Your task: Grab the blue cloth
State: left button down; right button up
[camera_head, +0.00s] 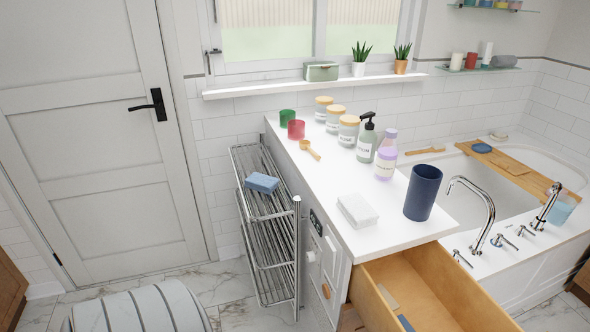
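A small blue folded cloth (262,183) lies on the top shelf of the metal rack (270,215), near the middle of the picture. It looks like a thick flat block, and its upper face is uncovered. The rack stands against the left side of the white-topped cabinet. Neither of my grippers shows in this view, so I see nothing holding or touching the cloth.
The white counter (325,188) carries jars, bottles and a dark blue cup (422,192). An open wooden drawer (440,290) juts out at the lower right. A striped rounded object (140,308) stands at lower left. Marble floor (225,283) shows before the rack.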

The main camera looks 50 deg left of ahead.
aim_at(263, 183)
jog(key=k+u, duration=0.1)
jog(key=u, duration=1.75)
jog(key=i+j, duration=0.25)
jog(key=i, duration=0.15)
jog(key=i+j+z, duration=0.1)
jog(key=i+j, duration=0.2)
jog(key=i, duration=0.1)
